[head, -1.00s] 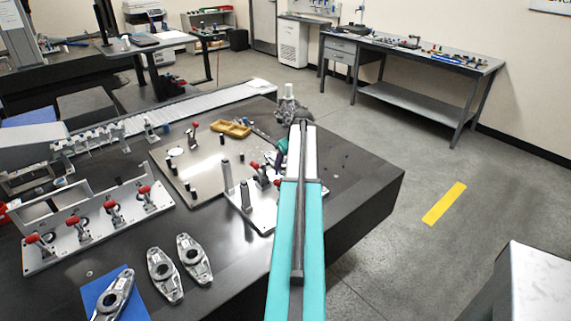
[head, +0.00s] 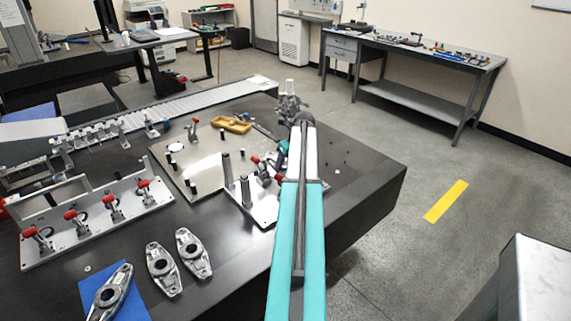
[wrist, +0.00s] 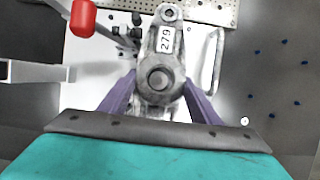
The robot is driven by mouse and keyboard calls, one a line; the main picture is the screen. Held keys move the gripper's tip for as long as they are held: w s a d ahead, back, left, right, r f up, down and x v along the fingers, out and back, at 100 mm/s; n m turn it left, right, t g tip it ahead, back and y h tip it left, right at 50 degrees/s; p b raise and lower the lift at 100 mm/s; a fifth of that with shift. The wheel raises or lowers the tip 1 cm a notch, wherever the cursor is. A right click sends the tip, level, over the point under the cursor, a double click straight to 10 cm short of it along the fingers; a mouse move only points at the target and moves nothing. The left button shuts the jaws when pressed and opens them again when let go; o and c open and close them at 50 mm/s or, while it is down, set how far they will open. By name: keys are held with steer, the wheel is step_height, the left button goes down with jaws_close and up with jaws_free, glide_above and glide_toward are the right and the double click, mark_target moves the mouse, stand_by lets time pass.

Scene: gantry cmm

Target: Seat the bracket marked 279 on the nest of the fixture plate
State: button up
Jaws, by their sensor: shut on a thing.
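The bracket marked 279 (wrist: 166,62) is a grey metal part with a white number label, a narrow upper end with a small hole and a round hub below. My gripper (wrist: 159,98) has its purple fingers shut on it, one on either side of the hub. In the wrist view the bracket lies over the white fixture plate (wrist: 88,88); its underside and the nest are hidden, so I cannot tell whether they touch. In the head view my arm hides the bracket; the fixture plate (head: 264,210) shows beside it, with two upright posts and red-handled clamps.
A red clamp handle (wrist: 83,18) stands left of the bracket, and a metal handle (wrist: 213,62) is close on its right. Several similar brackets (head: 193,254) lie at the table's front.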

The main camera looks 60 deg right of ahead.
steer(key=shift+f+b, duration=1.25)
steer(key=shift+f, duration=0.45)
steer(key=shift+s+p, duration=0.1)
steer(key=shift+p, duration=0.9)
stand_by(1.0)
steer(key=shift+f+b, duration=0.35)
steer(key=shift+f, duration=0.9)
stand_by(1.4)
steer(key=o, duration=1.6)
steer(key=shift+c, duration=0.2)
steer(key=shift+f, duration=0.1)
